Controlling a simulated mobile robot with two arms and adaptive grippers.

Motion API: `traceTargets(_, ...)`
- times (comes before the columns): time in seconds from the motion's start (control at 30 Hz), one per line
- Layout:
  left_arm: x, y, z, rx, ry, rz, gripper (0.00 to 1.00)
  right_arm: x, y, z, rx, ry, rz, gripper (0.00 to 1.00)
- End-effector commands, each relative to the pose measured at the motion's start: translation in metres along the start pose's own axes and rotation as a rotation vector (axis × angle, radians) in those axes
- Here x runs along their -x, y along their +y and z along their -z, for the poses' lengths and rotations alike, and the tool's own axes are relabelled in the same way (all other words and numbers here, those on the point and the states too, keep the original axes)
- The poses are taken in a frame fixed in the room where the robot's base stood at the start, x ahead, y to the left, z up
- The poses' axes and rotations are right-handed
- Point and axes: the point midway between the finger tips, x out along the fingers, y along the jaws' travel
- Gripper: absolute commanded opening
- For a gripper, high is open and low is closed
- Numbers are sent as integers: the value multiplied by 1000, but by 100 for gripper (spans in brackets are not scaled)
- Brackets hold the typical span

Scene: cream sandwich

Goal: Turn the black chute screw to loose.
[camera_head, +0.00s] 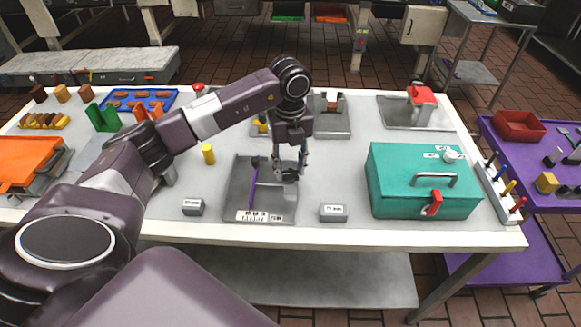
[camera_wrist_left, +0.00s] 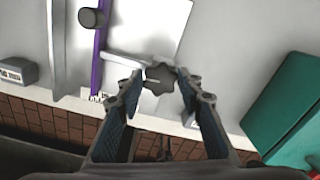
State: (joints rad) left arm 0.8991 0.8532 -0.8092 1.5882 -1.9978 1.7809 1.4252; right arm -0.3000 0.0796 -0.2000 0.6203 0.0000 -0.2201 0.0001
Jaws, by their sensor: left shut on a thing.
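The grey chute fixture (camera_head: 236,200) sits on the white table, with a purple strip (camera_head: 253,188) along it and a printed label at its front. My left gripper (camera_head: 290,168) reaches down at its right side. In the left wrist view, the black chute screw (camera_wrist_left: 158,77), a lobed knob, lies between the fingertips of my left gripper (camera_wrist_left: 159,86), which is shut on it. In the head view the fingers mostly hide this screw. A second black knob (camera_wrist_left: 92,17) stands beside the purple strip (camera_wrist_left: 97,50). My right gripper is not in view.
A teal box (camera_head: 420,180) with a grey handle stands to the right. Small labelled blocks (camera_head: 193,207) and (camera_head: 333,213) flank the fixture at the front. A yellow cylinder (camera_head: 208,154) stands to the left. The table's front edge is close to the fixture.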

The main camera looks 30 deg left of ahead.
Motion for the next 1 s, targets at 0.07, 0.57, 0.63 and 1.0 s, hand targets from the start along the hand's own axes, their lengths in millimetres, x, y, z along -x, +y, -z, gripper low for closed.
traceTargets(0.07, 2, 0, -2, 74, -4, 3, 9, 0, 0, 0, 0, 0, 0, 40)
traceTargets(0.57, 2, 2, -2, 530, -4, 5, 9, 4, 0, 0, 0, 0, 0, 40)
traceTargets(0.63, 2, 2, -1, 584, -4, 5, 9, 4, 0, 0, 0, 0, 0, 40)
traceTargets(1.0, 2, 2, -1, 768, -4, 5, 9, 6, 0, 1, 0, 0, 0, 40)
